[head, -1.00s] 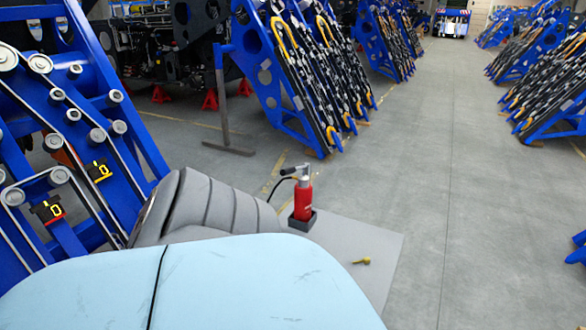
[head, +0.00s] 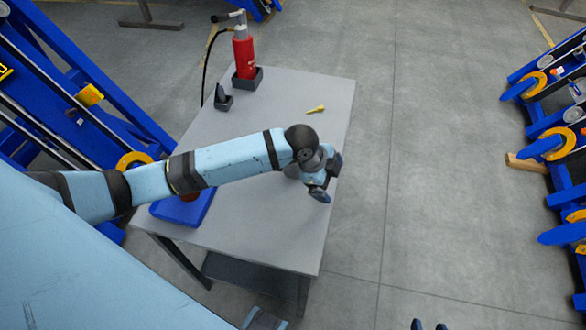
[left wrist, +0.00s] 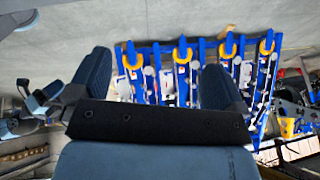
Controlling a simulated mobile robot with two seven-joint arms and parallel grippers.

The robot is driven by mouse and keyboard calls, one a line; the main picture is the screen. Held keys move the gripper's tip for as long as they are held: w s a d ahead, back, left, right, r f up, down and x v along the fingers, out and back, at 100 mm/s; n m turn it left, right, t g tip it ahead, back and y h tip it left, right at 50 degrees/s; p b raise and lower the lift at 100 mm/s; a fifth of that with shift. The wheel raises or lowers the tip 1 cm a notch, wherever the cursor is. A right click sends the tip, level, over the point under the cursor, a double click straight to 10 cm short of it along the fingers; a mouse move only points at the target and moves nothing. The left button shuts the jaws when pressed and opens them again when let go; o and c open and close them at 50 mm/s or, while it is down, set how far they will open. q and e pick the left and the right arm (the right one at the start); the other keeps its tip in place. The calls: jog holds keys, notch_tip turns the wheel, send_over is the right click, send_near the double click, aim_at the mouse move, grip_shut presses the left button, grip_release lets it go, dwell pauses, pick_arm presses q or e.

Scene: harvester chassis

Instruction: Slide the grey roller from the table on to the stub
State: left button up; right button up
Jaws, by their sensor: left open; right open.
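My left gripper (head: 322,188) is at the end of the light-blue arm crossing the grey table (head: 260,235), over its right side. In the left wrist view (left wrist: 157,85) its two dark fingers stand wide apart with nothing between them. My right gripper (head: 428,325) shows only its dark, parted fingertips at the bottom edge. I cannot make out a grey roller on the table; my left arm hides part of the top. A blue frame (head: 85,75) stands left of the table, but I cannot pick out the stub on it.
A red bottle-like tool (head: 244,55) stands in a dark holder at the table's far end, beside a small dark pointed piece (head: 222,98). A yellow piece (head: 316,109) lies nearby. A blue tray (head: 183,212) is partly under my arm. Blue racks (head: 560,130) stand right; floor between is clear.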

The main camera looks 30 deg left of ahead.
pick_arm(q)
jog(key=w+a+r+m+g+y+b, duration=0.1)
jog(key=w+a+r+m+y+b, duration=0.15)
jog(key=a, duration=0.35)
jog(key=w+a+r+m+g+y+b, duration=0.1)
jog(key=w+a+r+m+g+y, duration=0.1)
jog(key=w+a+r, duration=0.3)
jog(key=shift+s+a+f, duration=0.3)
jog(key=shift+f, duration=2.1)
jog(key=shift+s+a+f, duration=0.3)
jog(key=shift+f, duration=2.1)
jog(key=shift+s+a+f, duration=0.3)
jog(key=shift+f, duration=2.1)
pick_arm(e)
notch_tip(320, 180, down, 4)
jog(key=shift+w+r, duration=0.1)
jog(key=shift+r, duration=0.05)
pick_arm(q)
jog(key=shift+c, duration=0.5)
jog(key=c, duration=1.3)
